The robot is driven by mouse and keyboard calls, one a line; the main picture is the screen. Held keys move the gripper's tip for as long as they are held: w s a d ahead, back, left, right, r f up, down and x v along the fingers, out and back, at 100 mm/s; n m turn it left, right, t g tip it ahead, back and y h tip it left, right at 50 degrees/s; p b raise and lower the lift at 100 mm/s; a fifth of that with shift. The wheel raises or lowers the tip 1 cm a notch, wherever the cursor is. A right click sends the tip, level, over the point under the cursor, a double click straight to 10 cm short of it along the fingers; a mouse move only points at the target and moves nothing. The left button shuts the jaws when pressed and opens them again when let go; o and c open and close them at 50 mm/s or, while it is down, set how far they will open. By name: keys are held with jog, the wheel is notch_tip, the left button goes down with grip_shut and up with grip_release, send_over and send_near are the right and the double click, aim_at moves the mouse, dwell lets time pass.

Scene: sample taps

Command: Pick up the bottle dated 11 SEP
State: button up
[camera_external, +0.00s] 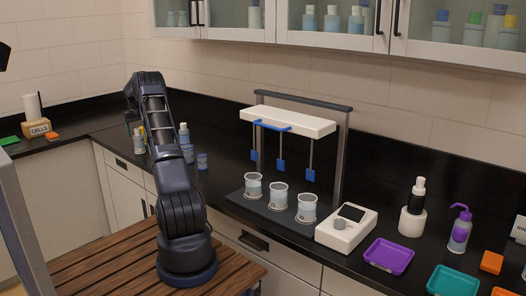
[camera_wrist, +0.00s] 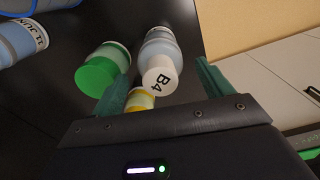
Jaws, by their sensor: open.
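A green-capped bottle (camera_wrist: 100,72) is just outside the left finger. A yellow-capped bottle (camera_wrist: 141,97) is partly hidden behind the gripper's edge. A bottle at the far left (camera_wrist: 22,38) has a label that seems to read 11 JUN. I cannot read 11 SEP on any bottle. In the external view, my arm partly hides the bottles (camera_external: 184,135) on the black counter.
A stirrer stand (camera_external: 290,121) with beakers is farther right.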

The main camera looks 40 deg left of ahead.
aim_at(138, 137)
notch_tip(138, 137, down, 5)
jog(key=shift+s+d+r, duration=0.1)
jog(key=shift+d+r, duration=0.05)
jog(key=shift+r, duration=0.05)
